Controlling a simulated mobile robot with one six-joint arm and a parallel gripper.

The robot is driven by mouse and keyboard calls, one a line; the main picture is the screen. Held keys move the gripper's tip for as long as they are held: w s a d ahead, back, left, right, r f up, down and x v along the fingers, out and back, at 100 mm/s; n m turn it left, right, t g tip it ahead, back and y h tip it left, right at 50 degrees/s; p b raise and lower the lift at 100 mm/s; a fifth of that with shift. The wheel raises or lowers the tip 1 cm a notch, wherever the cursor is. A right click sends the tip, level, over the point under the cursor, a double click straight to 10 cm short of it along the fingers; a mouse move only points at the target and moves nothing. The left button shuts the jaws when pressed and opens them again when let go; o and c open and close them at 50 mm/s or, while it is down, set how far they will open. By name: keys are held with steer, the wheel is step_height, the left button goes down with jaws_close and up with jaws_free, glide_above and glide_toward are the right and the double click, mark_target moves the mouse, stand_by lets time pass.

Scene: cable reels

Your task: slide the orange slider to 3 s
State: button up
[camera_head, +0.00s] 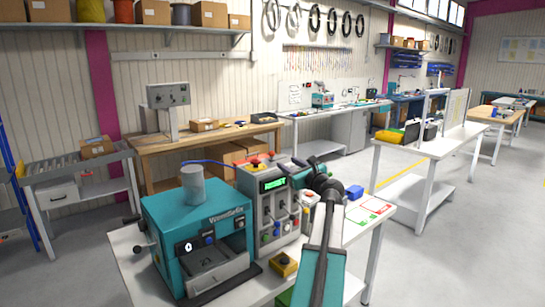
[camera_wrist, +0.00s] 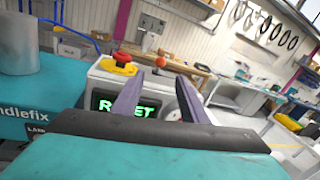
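The grey control unit (camera_head: 257,203) stands on the white table, with a lit green display and several vertical slots and knobs on its front. I cannot make out an orange slider for certain or read a seconds scale. In the wrist view the unit's top and its green display (camera_wrist: 120,106) show, the display partly covered by a finger. My gripper (camera_head: 293,164) is at the upper right of the unit, in front of it. In the wrist view my gripper (camera_wrist: 157,82) has its two fingers apart, with nothing held between them. The lower panel front is hidden there.
A red emergency button (camera_head: 256,161) on a yellow base sits on top of the unit. A teal machine (camera_head: 196,237) with a grey cylinder stands close at left. A yellow box with a black button (camera_head: 284,264) and a blue block (camera_head: 354,192) lie on the table.

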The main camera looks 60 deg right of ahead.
mark_target(273, 154)
steer(key=shift+p+x, duration=1.75)
steer(key=shift+x, duration=4.75)
jaws_close()
